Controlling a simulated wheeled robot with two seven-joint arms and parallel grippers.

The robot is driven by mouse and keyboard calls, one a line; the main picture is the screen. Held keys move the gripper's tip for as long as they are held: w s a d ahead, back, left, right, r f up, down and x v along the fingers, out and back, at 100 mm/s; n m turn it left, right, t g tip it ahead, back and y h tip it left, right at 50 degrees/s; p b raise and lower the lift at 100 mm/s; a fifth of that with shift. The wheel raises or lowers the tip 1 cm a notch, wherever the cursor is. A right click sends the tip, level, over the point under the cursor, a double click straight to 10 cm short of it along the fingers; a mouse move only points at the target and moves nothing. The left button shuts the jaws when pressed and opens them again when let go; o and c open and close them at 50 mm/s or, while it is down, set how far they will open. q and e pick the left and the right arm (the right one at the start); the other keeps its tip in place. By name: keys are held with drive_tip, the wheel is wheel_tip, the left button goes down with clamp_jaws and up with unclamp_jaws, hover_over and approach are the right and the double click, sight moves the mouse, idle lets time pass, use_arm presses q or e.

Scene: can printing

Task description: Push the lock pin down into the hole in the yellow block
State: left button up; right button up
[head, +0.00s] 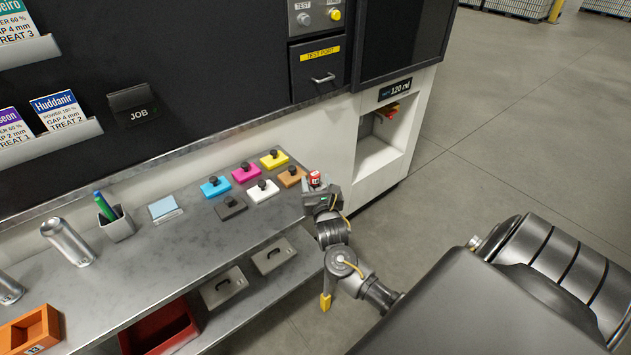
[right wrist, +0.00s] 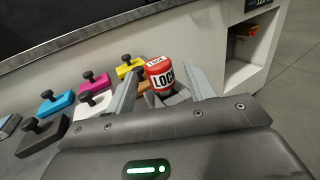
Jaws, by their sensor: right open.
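The lock pin (head: 314,177) has a red cap with a white LOCK label. It is near the right end of the counter, and its lower part is hidden by my gripper. My right gripper (head: 320,187) is open there. In the right wrist view the lock pin (right wrist: 160,76) shows between the spread fingers, with gaps on both sides; I cannot tell its depth relative to the fingertips. A yellow block (head: 274,161) with a black knob lies at the back of the counter; it also shows in the right wrist view (right wrist: 124,73). No hole is visible. My left gripper is not in view.
Blue (head: 215,189), magenta (head: 245,174), white (head: 263,193), dark (head: 230,208) and orange (head: 291,178) knobbed blocks lie on the counter (head: 170,255) left of my gripper. A white-walled niche (head: 377,150) stands to the right. A pen cup (head: 118,225) is further left.

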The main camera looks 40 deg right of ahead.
drive_tip(key=x, duration=0.2)
drive_tip(key=shift+w+d+f, duration=0.1)
drive_tip(key=shift+w, duration=0.2)
drive_tip(key=shift+s, duration=0.1)
drive_tip(key=c, duration=1)
